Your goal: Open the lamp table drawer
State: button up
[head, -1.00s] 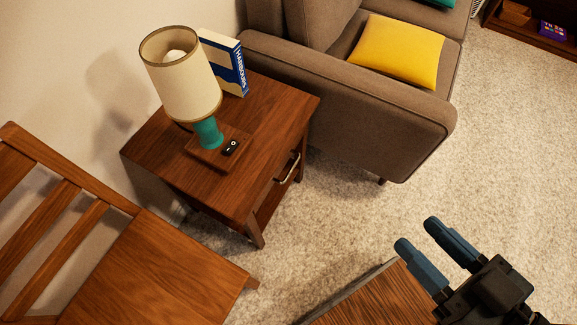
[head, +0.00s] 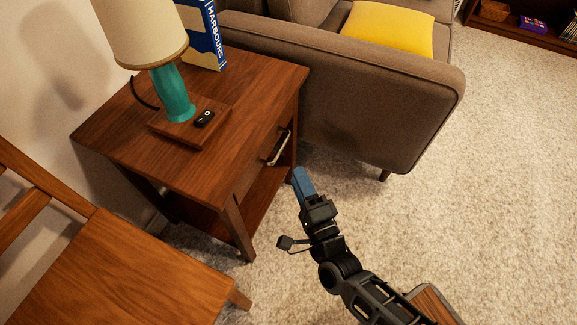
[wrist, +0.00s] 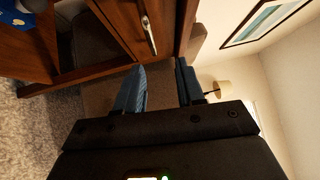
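The lamp table (head: 235,95) is dark brown wood with an open lower shelf. Its drawer front (head: 261,151) faces right and looks flush with the table, so the drawer appears shut. The metal bar handle (head: 279,149) is on that front; it also shows in the wrist view (wrist: 149,36), above and between my fingers. My gripper (head: 302,182) is just right of and below the handle in the head view. In the wrist view my gripper (wrist: 160,84) has its two blue fingers apart with nothing between them. It appears apart from the handle.
A lamp with a teal base (head: 174,92) and a blue book (head: 206,40) stand on the table. A brown sofa (head: 350,100) is close behind it. A wooden chair (head: 130,270) is at the left front. Carpet (head: 490,170) is clear at right.

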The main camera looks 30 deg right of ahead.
jog(key=w+d+m+b, duration=0.1)
jog(key=w, duration=0.8)
jog(key=shift+w+h, duration=0.3)
jog(key=shift+h, duration=0.1)
jog(key=shift+d+f, duration=0.1)
jog(key=shift+c, duration=0.3)
grip_shut()
